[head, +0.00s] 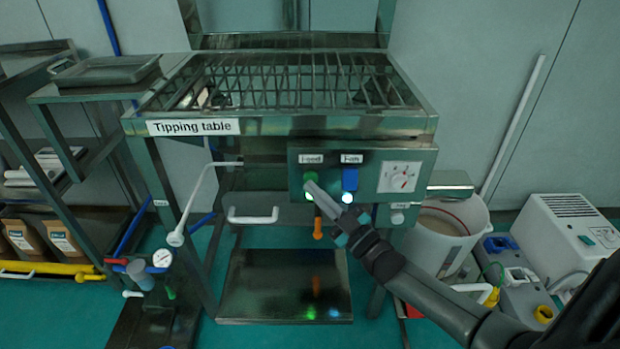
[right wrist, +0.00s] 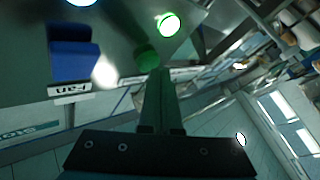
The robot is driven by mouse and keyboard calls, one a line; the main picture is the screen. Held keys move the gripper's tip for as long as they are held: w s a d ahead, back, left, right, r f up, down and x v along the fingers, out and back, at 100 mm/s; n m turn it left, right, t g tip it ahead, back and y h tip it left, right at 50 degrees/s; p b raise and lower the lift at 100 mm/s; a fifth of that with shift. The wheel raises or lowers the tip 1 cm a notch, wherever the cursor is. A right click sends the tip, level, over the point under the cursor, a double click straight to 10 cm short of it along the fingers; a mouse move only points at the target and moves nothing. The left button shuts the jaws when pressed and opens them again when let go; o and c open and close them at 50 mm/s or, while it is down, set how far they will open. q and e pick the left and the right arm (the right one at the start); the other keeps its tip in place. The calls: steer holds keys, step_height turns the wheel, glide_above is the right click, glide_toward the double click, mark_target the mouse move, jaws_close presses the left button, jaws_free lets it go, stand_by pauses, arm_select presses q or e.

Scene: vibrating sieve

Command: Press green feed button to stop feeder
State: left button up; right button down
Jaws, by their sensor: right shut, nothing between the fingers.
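The green feed button (head: 310,177) is on the left of the control panel (head: 374,156), under the feed label. A lit green lamp (head: 309,196) is just below it. My right gripper (head: 311,186) is shut and empty, reaching up from the lower right with its tips at the green button. In the right wrist view the shut fingers (right wrist: 154,76) end at the lower edge of the green button (right wrist: 147,56); I cannot tell whether they touch or press it. The lit green lamp (right wrist: 169,24) is beside it. My left gripper is not in view.
A blue switch (head: 350,179) with a lit white lamp (head: 347,198) is close to the right of the button. A dial (head: 400,177) is farther right. An orange handle (head: 318,225) hangs below the panel. The tipping table (head: 280,124) is above.

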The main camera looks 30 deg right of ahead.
stand_by(0.5)
steer(key=shift+w+d, duration=0.25)
steer(key=shift+w, duration=0.15)
steer(key=shift+s+a, duration=0.25)
steer(key=shift+s, duration=0.15)
